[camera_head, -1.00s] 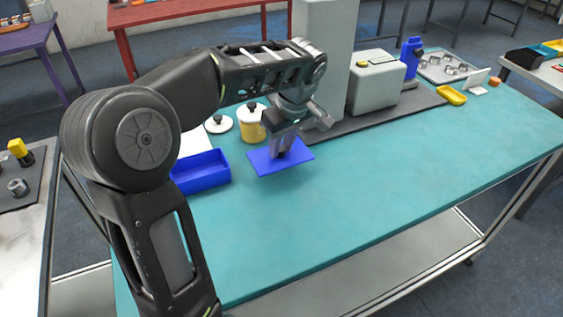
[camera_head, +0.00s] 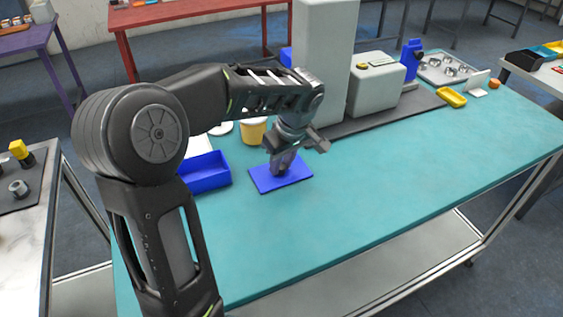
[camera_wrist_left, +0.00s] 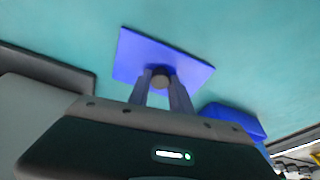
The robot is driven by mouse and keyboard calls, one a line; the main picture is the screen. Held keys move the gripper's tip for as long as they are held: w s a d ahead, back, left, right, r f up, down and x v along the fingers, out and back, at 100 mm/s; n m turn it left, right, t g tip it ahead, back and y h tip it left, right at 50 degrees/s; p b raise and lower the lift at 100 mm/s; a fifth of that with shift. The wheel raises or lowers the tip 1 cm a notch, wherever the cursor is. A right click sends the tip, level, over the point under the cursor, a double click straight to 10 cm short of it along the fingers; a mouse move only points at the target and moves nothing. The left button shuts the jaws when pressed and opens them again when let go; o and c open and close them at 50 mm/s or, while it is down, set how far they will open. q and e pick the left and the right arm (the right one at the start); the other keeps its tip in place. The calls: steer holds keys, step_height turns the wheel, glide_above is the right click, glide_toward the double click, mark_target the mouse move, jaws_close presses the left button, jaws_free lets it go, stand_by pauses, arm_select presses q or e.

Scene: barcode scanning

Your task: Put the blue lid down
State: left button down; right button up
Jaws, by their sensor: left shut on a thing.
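The blue lid (camera_head: 298,175) is a flat blue plate at or just above the teal table, right of the blue open box (camera_head: 208,180). My left gripper (camera_head: 280,168) points down over the middle of the lid and is shut on its knob. In the left wrist view the lid (camera_wrist_left: 135,57) lies beyond the fingers, with a round dark knob (camera_wrist_left: 161,80) between the fingertips (camera_wrist_left: 161,84). Whether the lid touches the table is hard to tell. The blue box also shows in the left wrist view (camera_wrist_left: 235,118). My right gripper is not in view.
A yellow jar (camera_head: 253,132) and a white round lid (camera_head: 221,128) stand behind the blue box. A tall grey block (camera_head: 325,60) and a grey box device (camera_head: 376,90) stand on a dark mat at the back.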

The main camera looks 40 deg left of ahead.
mark_target(289, 181)
arm_select(q)
steer(key=shift+f, duration=0.15)
steer(key=c, duration=1.2)
jaws_free()
steer(key=shift+o, duration=0.2)
steer(key=v, duration=1.2)
steer(key=shift+s, duration=0.1)
